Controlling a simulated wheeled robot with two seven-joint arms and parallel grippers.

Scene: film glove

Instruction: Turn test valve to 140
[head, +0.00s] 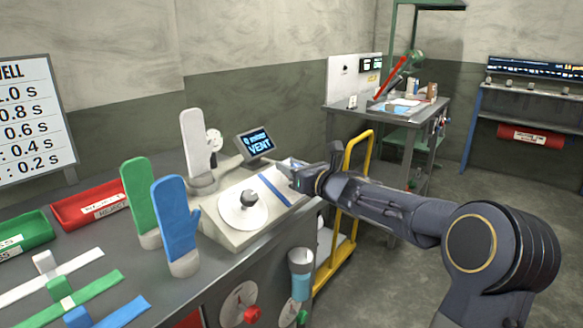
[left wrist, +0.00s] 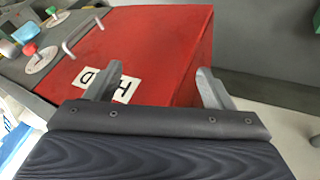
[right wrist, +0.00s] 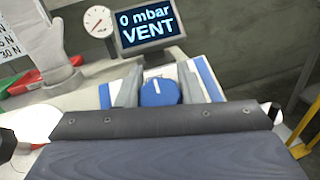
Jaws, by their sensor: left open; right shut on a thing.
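The test valve seems to be the blue knob (right wrist: 160,93) with a white pointer line, set in a white panel with blue edging. In the right wrist view its pointer points up the picture. My right gripper (right wrist: 159,90) is shut on it, one finger at each side. In the head view the same gripper (head: 294,180) is at the right end of the sloped test console (head: 225,228) and hides the knob. No scale figures around the knob are legible. The display (right wrist: 148,30) reads "0 mbar VENT". My left gripper (left wrist: 160,88) is open and empty above a red box front.
Beside the knob, the console has a white disc (head: 236,218) with a dark centre. A blue glove form (head: 176,222), a green one (head: 140,200) and a white one (head: 195,145) stand on the bench. A yellow trolley (head: 345,230) is to the right. The red box (left wrist: 160,40) has a handle.

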